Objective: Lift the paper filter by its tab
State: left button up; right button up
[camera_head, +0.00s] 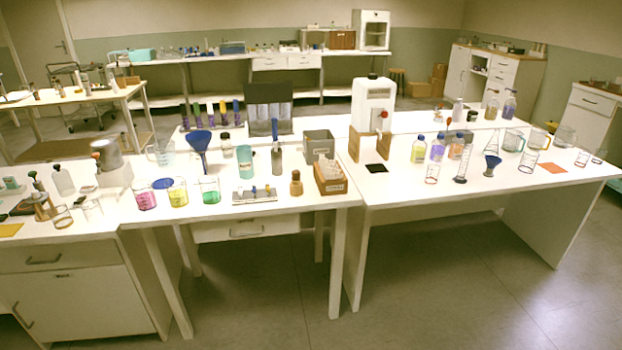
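I cannot make out a paper filter or its tab for certain at this size. A large blue funnel (199,142) stands upright on the left-middle table. A smaller blue funnel (492,160) sits at the top of a glass vessel on the right table. Whether either funnel holds paper is too small to tell. A cardboard box (331,187) with pale contents stands at the right end of the left-middle table. Neither of my grippers shows in the head view.
Beakers with pink (146,201), yellow (177,196) and green (209,196) liquid stand near the front of the left-middle table. Several bottles, including a yellow one (418,152), crowd the right table (420,196). Its front strip is bare. Open floor (430,285) lies in front.

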aim_at(328, 175)
jog(key=u, duration=0.5)
jog(key=i+l+u, duration=0.65)
jog(key=l+u, duration=0.2)
jog(key=j, duration=0.05)
